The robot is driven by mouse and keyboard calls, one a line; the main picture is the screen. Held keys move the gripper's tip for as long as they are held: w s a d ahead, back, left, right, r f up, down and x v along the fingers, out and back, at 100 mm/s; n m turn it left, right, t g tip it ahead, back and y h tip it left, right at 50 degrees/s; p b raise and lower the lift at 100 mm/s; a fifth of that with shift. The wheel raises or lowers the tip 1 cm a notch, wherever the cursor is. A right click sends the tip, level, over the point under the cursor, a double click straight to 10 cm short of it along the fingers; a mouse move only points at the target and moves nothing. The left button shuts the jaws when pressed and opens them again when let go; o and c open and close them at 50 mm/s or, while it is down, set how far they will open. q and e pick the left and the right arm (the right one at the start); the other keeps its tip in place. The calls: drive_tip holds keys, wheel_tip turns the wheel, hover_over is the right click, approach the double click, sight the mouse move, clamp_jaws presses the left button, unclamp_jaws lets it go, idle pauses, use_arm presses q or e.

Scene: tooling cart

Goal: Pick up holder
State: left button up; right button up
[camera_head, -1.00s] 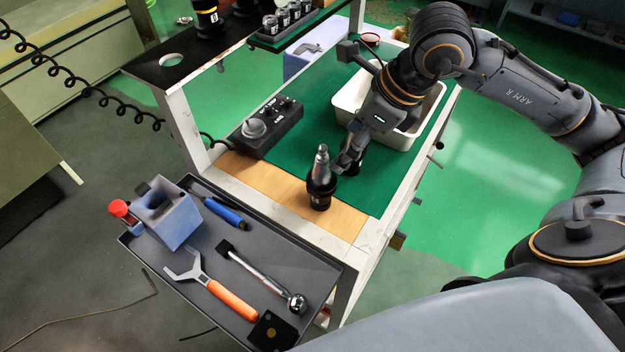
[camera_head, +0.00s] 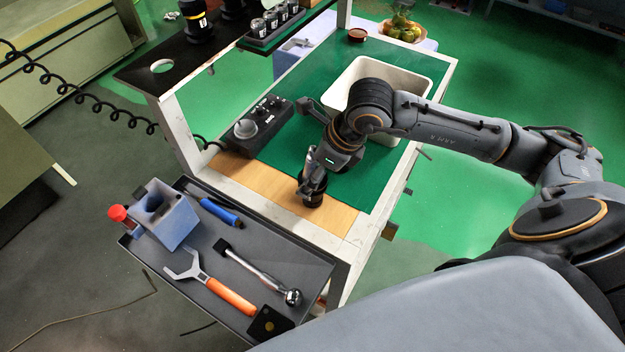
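The holder (camera_head: 314,199) is a black tool holder with a silver tapered top. It stands upright on the wooden strip at the near end of the cart's work surface. My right gripper (camera_head: 312,178) reaches down to it from the upper right, with its fingers at the holder's upper part. The gripper hides most of the silver taper. Whether the fingers are closed on it or only beside it cannot be told. My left gripper is not in view.
A black control box (camera_head: 257,127) with a knob stands left of the gripper. A white bin (camera_head: 416,76) is behind the arm. A grey tray (camera_head: 290,256) in front holds a wrench (camera_head: 230,297), a ratchet (camera_head: 258,273), a blue-handled tool (camera_head: 221,212) and a blue block (camera_head: 172,222).

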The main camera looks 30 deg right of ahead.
drive_tip(key=c, duration=1.4)
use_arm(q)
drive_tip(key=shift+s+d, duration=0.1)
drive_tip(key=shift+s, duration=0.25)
use_arm(e)
drive_tip(key=shift+w+r, duration=0.1)
drive_tip(key=shift+r, duration=0.05)
clamp_jaws()
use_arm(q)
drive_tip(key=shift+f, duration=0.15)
use_arm(e)
drive_tip(key=shift+r, duration=0.1)
